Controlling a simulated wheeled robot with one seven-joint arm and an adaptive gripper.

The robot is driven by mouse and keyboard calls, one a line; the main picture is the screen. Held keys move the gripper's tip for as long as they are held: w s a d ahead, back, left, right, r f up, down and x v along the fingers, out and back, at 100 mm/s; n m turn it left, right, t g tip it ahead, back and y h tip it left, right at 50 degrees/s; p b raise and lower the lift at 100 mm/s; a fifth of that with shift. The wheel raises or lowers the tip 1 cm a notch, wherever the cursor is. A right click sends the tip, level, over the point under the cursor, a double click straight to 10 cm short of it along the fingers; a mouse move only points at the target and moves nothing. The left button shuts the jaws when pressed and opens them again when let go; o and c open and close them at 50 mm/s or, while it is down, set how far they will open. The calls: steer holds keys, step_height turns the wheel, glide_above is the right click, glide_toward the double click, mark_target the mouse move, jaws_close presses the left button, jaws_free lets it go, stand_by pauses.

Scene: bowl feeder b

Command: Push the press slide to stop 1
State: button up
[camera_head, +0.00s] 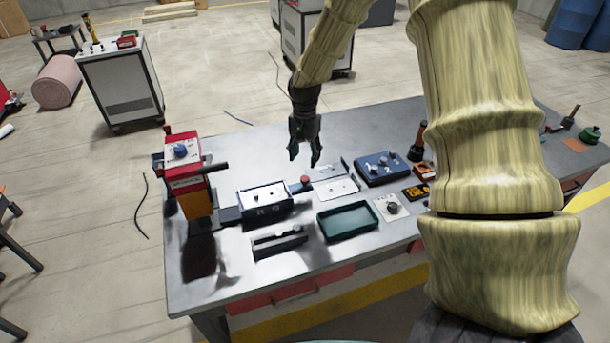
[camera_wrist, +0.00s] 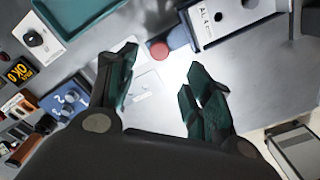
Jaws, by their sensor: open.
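The red press (camera_head: 188,170) stands at the left end of the grey table, with a dark handle at its side. To its right is a dark box with a white top (camera_head: 264,195). A red-ended knob (camera_head: 305,180) sticks out of the box's right end. The box (camera_wrist: 215,20) and the red knob (camera_wrist: 158,50) also show in the wrist view. Which part is the slide, and its stop marks, I cannot read clearly. My gripper (camera_head: 304,158) is open and empty above the table, over the knob area. It points down, apart from everything.
A green tray (camera_head: 348,222) lies in front, with a dark block (camera_head: 279,241) beside it. A blue box with knobs (camera_head: 382,168) and a white dial plate (camera_head: 391,207) are to the right. A pale bracket plate (camera_head: 336,188) lies beyond the tray. The table's front left is clear.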

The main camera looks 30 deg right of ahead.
mark_target(305, 178)
steer(key=shift+f+p, duration=1.5)
steer(key=shift+f, duration=3.05)
jaws_close()
